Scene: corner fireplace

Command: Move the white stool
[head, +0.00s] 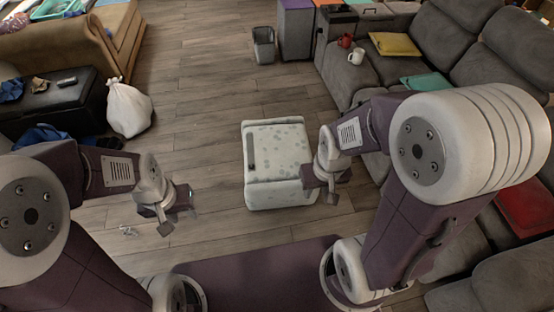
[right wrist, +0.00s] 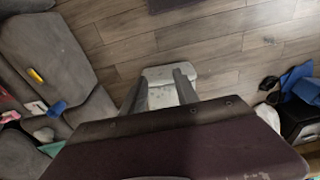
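The white stool (head: 272,192) is a low block with grey spots and a dark slot on its top. It stands on the wooden floor at the middle of the head view. My right gripper (head: 325,190) is at the stool's right side, and the head view does not show whether they touch. In the right wrist view its two fingers (right wrist: 160,90) are apart, with the pale stool (right wrist: 158,73) beyond and between them. My left gripper (head: 176,212) hangs over the floor left of the stool, apart from it. It looks open and empty, though one finger is partly hidden.
A grey sofa (head: 360,75) with cushions and mugs lines the right. A white bag (head: 129,109) and a black ottoman (head: 62,97) stand at the left. A small bin (head: 264,45) is at the back. Floor behind and left of the stool is clear.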

